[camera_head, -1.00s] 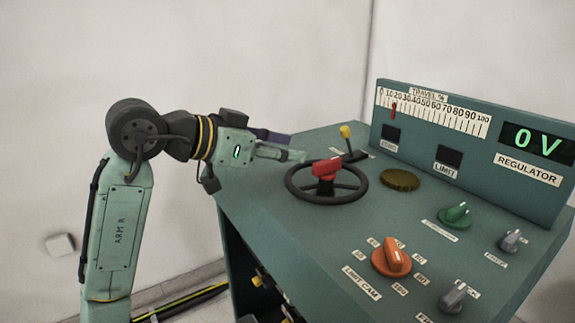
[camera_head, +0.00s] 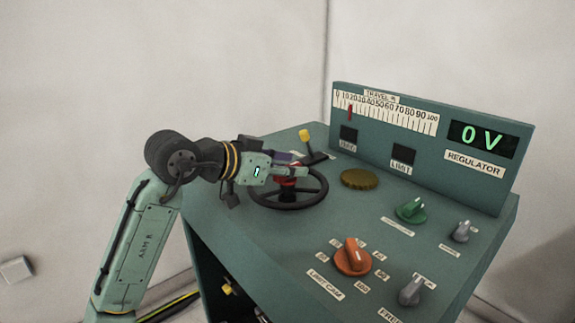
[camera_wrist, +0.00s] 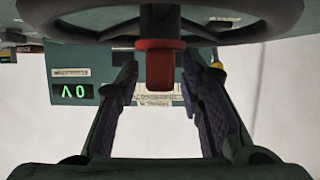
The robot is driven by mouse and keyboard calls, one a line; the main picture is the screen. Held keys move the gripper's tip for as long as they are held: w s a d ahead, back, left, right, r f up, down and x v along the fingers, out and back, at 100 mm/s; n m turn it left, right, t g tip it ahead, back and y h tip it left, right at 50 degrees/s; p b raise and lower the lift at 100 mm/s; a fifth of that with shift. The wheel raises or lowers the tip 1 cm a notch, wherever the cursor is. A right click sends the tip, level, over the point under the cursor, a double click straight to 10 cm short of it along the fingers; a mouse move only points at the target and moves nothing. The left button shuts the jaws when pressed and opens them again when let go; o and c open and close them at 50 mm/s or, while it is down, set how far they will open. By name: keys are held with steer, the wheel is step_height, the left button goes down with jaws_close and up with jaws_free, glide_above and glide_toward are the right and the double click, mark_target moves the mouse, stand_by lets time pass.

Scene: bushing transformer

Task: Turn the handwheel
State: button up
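In the wrist view the fingers of my gripper (camera_wrist: 160,90) are spread wide. The wheel rim (camera_wrist: 285,15) crosses the top of that view.
The console carries a yellow-knobbed lever (camera_head: 306,136), a brass cap (camera_head: 359,179), an orange knob (camera_head: 352,257), a green knob (camera_head: 411,209) and grey knobs (camera_head: 461,231). The display (camera_head: 482,138) reads 0 V. The red travel pointer (camera_head: 350,112) is near the low end.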

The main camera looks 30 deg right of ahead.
steer(key=shift+c, duration=0.4)
steer(key=c, duration=0.7)
steer(key=shift+s, duration=0.1)
jaws_close()
steer(key=shift+f, duration=0.15)
